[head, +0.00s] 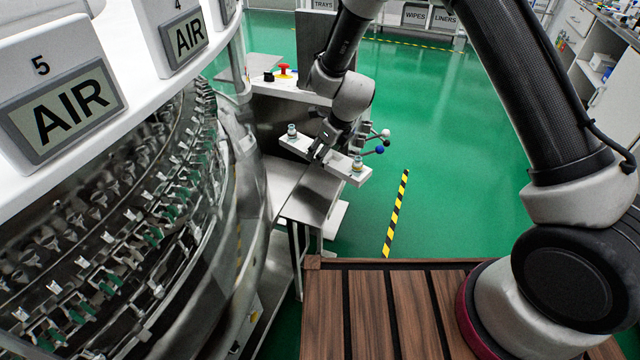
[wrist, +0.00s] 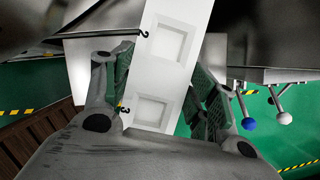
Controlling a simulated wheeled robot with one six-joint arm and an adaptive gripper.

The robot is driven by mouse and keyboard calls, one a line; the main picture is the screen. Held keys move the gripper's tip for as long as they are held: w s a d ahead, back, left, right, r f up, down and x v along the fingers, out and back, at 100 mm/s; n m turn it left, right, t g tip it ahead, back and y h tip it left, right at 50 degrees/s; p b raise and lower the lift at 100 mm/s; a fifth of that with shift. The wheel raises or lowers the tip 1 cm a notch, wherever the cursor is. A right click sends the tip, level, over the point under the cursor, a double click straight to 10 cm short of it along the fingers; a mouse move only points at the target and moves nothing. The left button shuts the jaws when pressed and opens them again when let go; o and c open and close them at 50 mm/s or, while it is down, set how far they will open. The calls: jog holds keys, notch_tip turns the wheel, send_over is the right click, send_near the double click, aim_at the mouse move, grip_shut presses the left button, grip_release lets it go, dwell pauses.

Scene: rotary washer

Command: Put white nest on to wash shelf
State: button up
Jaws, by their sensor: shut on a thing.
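The nest is held above a bare metal shelf (head: 300,195) beside the washer; I cannot tell the exact gap. Whether this is the wash shelf is not marked.
The round washer (head: 150,210) with several clips and AIR panels fills the left. A blue-knobbed lever (head: 380,149) and a white-knobbed one (head: 386,133) stick out near my gripper. A control box with a red button (head: 284,70) stands behind. Green floor is open to the right.

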aim_at(333, 154)
jog(key=shift+a+f+m, duration=0.1)
jog(key=shift+a+m, duration=0.2)
notch_tip(333, 154, down, 10)
jog(key=shift+r, duration=0.1)
dwell(0.3)
jog(key=o, duration=1.1)
jog(key=shift+o, duration=0.2)
jog(key=v, duration=1.2)
jog(key=shift+s+a+r, duration=0.1)
jog(key=shift+s+a, duration=0.05)
